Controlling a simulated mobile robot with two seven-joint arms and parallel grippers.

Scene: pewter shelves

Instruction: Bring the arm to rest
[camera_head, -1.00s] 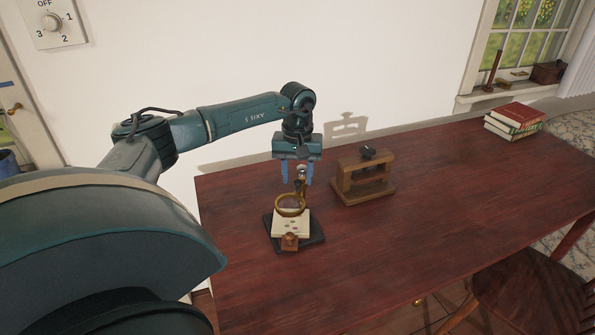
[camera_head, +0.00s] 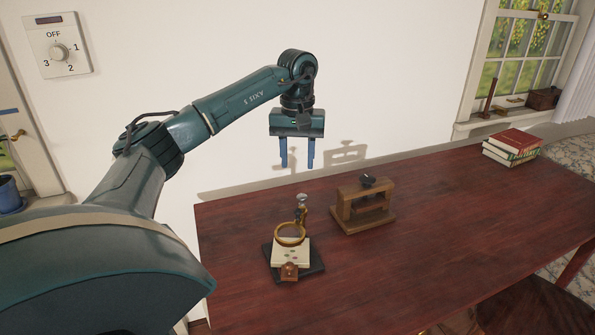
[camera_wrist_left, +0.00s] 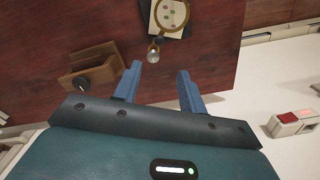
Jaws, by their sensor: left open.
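My left gripper (camera_head: 297,165) has blue fingers that point down, spread apart with nothing between them. In the head view it hangs in the air above the far edge of the table, against the white wall. In the left wrist view the two fingers (camera_wrist_left: 157,88) are clearly apart and empty. A magnifier stand (camera_head: 291,235) with a brass ring over a pale card on a dark base stands on the table below the gripper. It also shows at the top of the left wrist view (camera_wrist_left: 172,14). My right gripper is in neither view.
A wooden press-like stand (camera_head: 362,205) is right of the magnifier. A stack of books (camera_head: 512,147) lies at the table's far right. The dark red table (camera_head: 430,220) is otherwise mostly bare. A wall dial (camera_head: 60,50) is at upper left, and a chair (camera_head: 530,308) at lower right.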

